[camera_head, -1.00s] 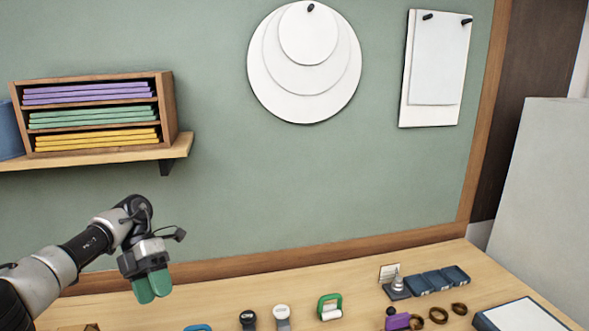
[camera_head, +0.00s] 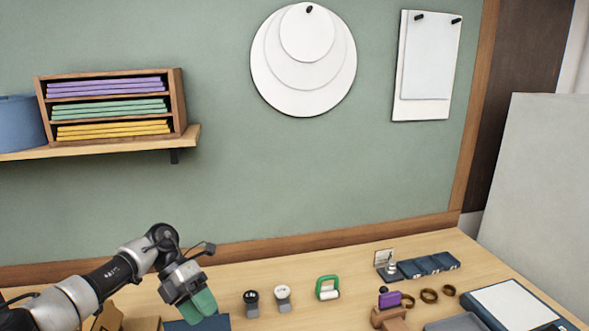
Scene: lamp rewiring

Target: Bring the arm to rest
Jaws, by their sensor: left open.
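My left arm comes in from the lower left. My right gripper is not in view.
A brown box (camera_head: 108,318) is at the lower left. A shelf (camera_head: 100,148) hangs above.

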